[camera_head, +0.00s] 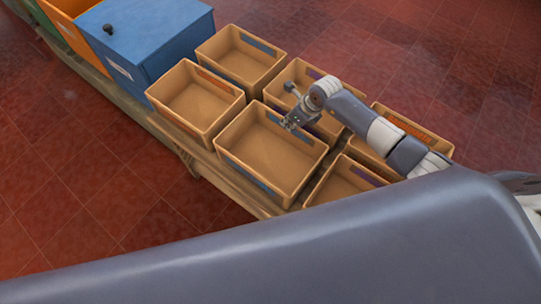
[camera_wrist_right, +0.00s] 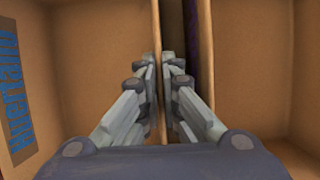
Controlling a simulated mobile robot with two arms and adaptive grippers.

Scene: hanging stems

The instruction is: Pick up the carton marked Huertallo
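The tan open-topped carton marked Huertallo (camera_head: 248,170) stands in the middle of the near row. A blue label strip is on its near wall, and its inside looks empty. In the right wrist view the blue lettering, turned on its side, shows on the carton's wall (camera_wrist_right: 60,130) at the left. My right gripper (camera_head: 291,122) is at the carton's far right wall; in the wrist view its fingers (camera_wrist_right: 159,75) straddle the thin upper wall closely and appear shut on it. My left gripper is not in view.
Other open cartons stand close around it: one to the left (camera_head: 165,104), one behind (camera_head: 213,46), others to the right (camera_head: 325,200), partly behind my right arm. A blue box (camera_head: 165,50) stands at upper left. A wooden support (camera_head: 203,160) runs beneath; red tiled floor (camera_head: 90,180) lies open in front.

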